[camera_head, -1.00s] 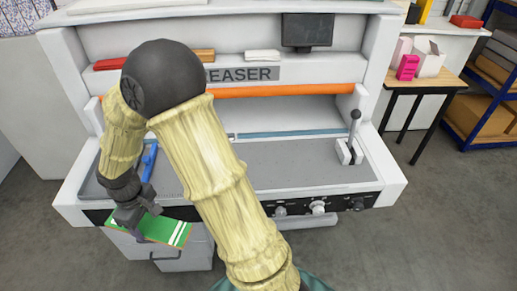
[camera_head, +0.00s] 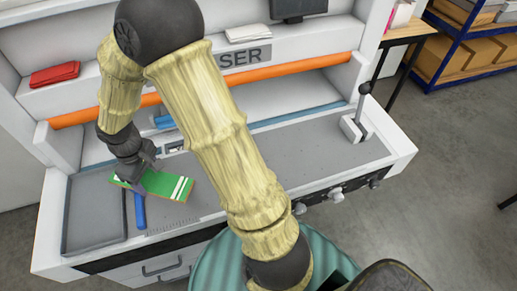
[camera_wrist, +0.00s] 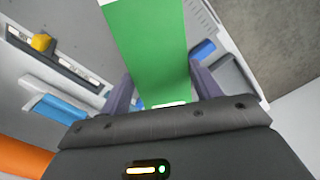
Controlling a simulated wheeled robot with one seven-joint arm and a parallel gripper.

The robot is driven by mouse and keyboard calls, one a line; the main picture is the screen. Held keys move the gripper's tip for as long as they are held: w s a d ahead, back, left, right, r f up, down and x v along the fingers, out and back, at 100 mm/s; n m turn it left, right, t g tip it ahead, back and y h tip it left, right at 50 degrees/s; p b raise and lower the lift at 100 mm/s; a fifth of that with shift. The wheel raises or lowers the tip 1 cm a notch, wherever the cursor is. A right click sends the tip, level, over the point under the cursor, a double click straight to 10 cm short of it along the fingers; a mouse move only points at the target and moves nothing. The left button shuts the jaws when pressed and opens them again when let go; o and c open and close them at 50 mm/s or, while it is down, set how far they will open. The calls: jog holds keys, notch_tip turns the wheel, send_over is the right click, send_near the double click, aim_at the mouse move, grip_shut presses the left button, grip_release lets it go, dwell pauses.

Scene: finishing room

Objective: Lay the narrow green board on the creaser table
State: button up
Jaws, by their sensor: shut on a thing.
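The narrow green board (camera_head: 160,184) has white stripes near its right end. My gripper (camera_head: 138,176) is shut on its left part, and the board juts out to the right. In the head view the board appears over the left part of the grey creaser table (camera_head: 300,155); I cannot tell whether it touches the surface. In the wrist view the green board (camera_wrist: 148,40) runs up from between the two fingers (camera_wrist: 160,95). My arm hides the middle of the table.
A blue tool (camera_head: 140,212) lies partly under the board in the head view, beside a shallow grey tray (camera_head: 95,240). A lever (camera_head: 357,115) stands at the table's right. An orange bar (camera_head: 270,72) crosses the back. The table's right half looks clear.

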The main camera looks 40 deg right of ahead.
jog(key=shift+w+d, duration=0.1)
jog(key=shift+w, duration=0.4)
jog(key=shift+s, duration=0.3)
jog(key=shift+d+m, duration=0.3)
jog(key=w+d+f+m+b, duration=0.1)
jog(key=w+d+m, duration=0.1)
jog(key=d+m, duration=0.7)
jog(key=shift+w+f+m+b, duration=0.3)
jog(key=shift+f+m+b, duration=0.05)
jog(key=shift+m, duration=0.55)
jog(key=shift+f+p, duration=0.45)
jog(key=shift+f, duration=2.45)
jog(key=shift+f+p, duration=0.4)
jog(key=shift+f, duration=1.7)
